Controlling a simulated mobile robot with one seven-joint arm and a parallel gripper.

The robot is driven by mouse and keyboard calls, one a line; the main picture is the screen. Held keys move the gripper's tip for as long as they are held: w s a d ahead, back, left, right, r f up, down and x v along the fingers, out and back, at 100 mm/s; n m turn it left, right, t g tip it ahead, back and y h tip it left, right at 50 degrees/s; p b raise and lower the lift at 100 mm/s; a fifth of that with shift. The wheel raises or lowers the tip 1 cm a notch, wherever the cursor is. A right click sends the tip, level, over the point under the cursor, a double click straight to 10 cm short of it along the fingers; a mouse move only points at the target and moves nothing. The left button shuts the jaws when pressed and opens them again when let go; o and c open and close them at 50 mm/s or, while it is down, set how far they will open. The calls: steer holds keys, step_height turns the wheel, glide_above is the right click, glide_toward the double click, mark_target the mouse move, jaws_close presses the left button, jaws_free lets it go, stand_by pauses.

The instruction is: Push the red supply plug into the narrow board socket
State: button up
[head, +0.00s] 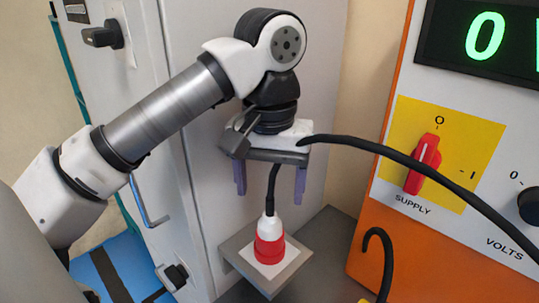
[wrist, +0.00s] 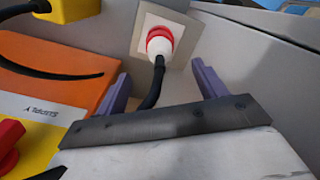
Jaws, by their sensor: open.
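The red supply plug (head: 270,247) has a red lower part and a white neck. It stands upright on a white square on a small grey plate (head: 298,278), and a black cable rises from its top. In the wrist view the plug (wrist: 159,42) shows ahead, between and beyond the fingers. My gripper (head: 270,188) is open and empty above the plug, its two purple fingers on either side of the cable, apart from the plug. The fingers also show in the wrist view (wrist: 161,82). I cannot make out whether the white square holds the narrow board socket.
An orange panel (head: 360,250) at right carries a red supply switch (head: 423,163), a black volts knob (head: 530,206) and a display (head: 485,35) reading 0. A thick black cable (head: 420,166) crosses beside my gripper. A grey cabinet stands behind. A yellow block (wrist: 72,9) is near.

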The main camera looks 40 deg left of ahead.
step_height(320, 180, up, 5)
steer(key=shift+r, duration=0.2)
stand_by(0.6)
